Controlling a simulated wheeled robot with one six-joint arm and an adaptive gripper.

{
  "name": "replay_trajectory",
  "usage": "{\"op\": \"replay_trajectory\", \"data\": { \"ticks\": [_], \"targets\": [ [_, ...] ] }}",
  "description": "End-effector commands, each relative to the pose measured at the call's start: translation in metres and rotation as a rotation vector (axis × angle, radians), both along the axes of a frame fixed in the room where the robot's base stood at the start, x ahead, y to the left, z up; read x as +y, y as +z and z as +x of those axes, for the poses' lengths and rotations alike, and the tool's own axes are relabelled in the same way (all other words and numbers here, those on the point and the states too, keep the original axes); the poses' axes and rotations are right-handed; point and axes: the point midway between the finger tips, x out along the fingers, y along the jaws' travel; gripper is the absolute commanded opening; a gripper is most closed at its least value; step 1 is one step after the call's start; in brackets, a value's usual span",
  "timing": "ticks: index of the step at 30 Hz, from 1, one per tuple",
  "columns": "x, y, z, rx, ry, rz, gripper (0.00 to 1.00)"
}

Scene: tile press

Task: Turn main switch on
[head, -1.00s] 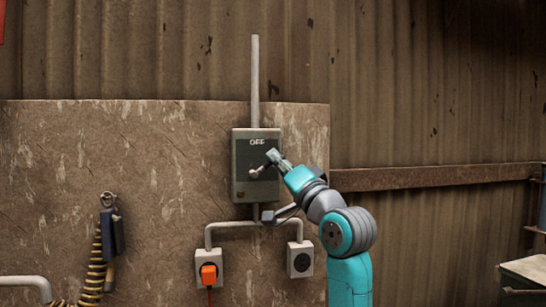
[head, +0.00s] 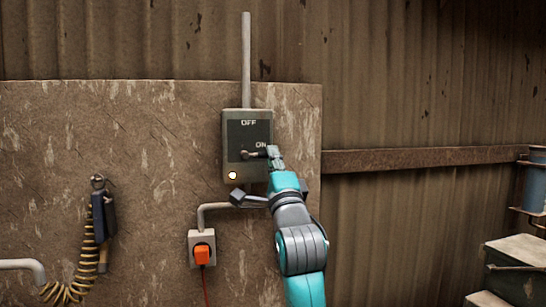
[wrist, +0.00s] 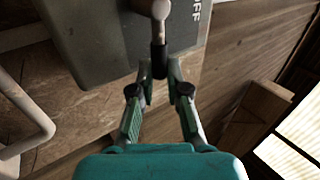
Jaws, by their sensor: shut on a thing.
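The main switch (head: 235,140) is a grey box on the wall board, with OFF at the top of its face and ON at the right. Its lever (head: 252,155) points right, roughly level, just under the ON label. A small lamp (head: 232,175) at the box's lower left glows pale yellow. My gripper (head: 273,152) is at the lever's right end. In the wrist view the lever (wrist: 159,28) runs down from its pivot to between my fingertips (wrist: 159,78), which are shut on it. The fingers partly hide its end.
A pipe (head: 246,60) rises above the box. An orange plug (head: 202,255) sits in a socket below. A coiled cable (head: 88,255) hangs with a dark handset (head: 104,220) at left. A cabinet (head: 520,262) stands at right.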

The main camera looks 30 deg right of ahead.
Motion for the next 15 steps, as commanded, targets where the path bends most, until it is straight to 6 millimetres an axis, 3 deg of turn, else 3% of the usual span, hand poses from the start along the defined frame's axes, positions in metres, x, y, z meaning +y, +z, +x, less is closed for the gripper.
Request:
{"op": "replay_trajectory", "data": {
  "ticks": [14,15],
  "targets": [
    [-0.0007,-0.0016,0.0003,-0.002,-0.001,0.013,0.00],
    [-0.0006,-0.0016,0.0003,-0.001,-0.001,0.013,0.22]
  ]
}}
